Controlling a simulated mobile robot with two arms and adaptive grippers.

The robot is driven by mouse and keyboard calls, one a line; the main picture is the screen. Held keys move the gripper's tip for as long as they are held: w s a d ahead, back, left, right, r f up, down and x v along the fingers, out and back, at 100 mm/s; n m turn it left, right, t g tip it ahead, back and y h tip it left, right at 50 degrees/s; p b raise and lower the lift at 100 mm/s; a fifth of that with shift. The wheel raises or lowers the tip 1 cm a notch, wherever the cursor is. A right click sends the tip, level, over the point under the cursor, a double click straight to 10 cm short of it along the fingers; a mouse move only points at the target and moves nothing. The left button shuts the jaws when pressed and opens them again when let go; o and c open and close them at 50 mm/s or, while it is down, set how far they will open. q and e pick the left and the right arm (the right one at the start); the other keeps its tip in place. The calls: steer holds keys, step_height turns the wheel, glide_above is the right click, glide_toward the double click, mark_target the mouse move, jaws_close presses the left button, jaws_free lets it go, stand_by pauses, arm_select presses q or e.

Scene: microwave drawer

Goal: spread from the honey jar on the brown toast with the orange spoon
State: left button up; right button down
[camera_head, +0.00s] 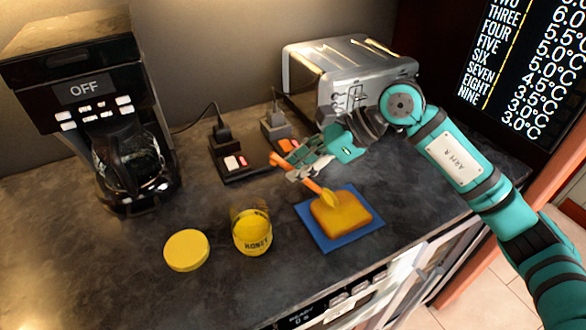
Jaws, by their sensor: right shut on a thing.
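The open honey jar (251,234) stands upright on the dark counter, left of the toast, with yellow honey inside. The brown toast (342,212) lies flat on a blue mat (378,226). The orange spoon (309,184) slants down from upper left to lower right. Its bowl end is yellow and sits over the toast's upper left part; I cannot tell whether it touches. My right gripper (297,172) comes in from the right and is shut on the spoon's handle, above and behind the toast. My left gripper is not in view.
A yellow lid (186,250) lies left of the jar. A black coffee maker (90,115) stands at the left. A silver toaster (345,70) stands behind my right gripper. A power strip (235,157) with plugs lies behind the jar. The front counter edge is close to the mat.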

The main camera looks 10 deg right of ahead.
steer(key=shift+w+d+r, duration=0.1)
steer(key=shift+w+d, duration=0.05)
steer(key=shift+d, duration=0.3)
steer(key=shift+w+d, duration=0.1)
steer(key=shift+d, duration=0.05)
steer(key=shift+w+d+b, duration=0.2)
steer(key=shift+d+b, duration=0.1)
steer(key=shift+d, duration=0.25)
steer(key=shift+w+d+b, duration=0.15)
steer(key=shift+d+b, duration=0.1)
steer(key=shift+d, duration=0.3)
steer(key=shift+a, duration=0.1)
steer(key=shift+s+a, duration=0.25)
steer(key=shift+a, duration=0.4)
steer(key=shift+s+a, duration=0.25)
steer(key=shift+a, duration=0.35)
steer(key=shift+a, duration=0.1)
steer(key=shift+s+a+f, duration=0.1)
steer(key=shift+s+a, duration=0.15)
steer(key=shift+a, duration=0.35)
steer(key=shift+s+a+f, duration=0.1)
steer(key=shift+s+a, duration=0.15)
steer(key=shift+a, duration=0.35)
